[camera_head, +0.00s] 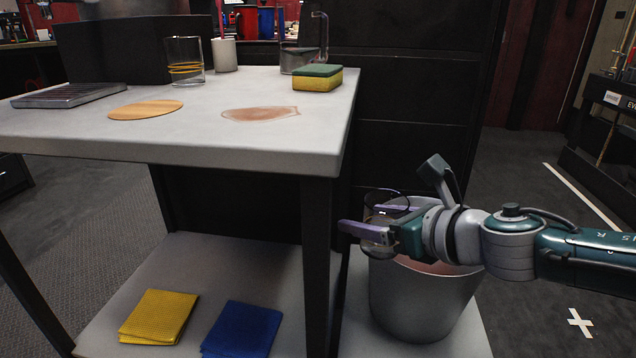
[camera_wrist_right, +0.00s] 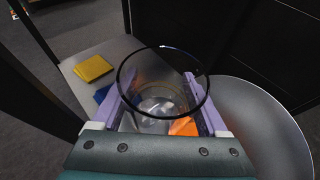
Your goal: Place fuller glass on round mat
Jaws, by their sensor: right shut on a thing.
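My right gripper (camera_head: 366,220) is shut on a clear glass (camera_head: 384,200), at the right of the head view, below tabletop height. In the right wrist view the open rim of this glass (camera_wrist_right: 163,47) faces the camera, with a purple finger on each side. How much it holds I cannot tell. Another clear glass (camera_head: 185,64) with orange-yellow bands stands upright on the table. The round mat (camera_head: 146,109), a flat tan disc, lies bare on the tabletop in front of that glass. My left gripper is not in view.
The table (camera_head: 240,157) has a reddish-brown stain (camera_head: 261,114), a sponge (camera_head: 318,78), a white cup (camera_head: 224,55) and a dark rack (camera_head: 68,96). A grey bin (camera_head: 420,300) stands under the held glass. Yellow (camera_head: 160,316) and blue cloths (camera_head: 242,329) lie on the lower shelf.

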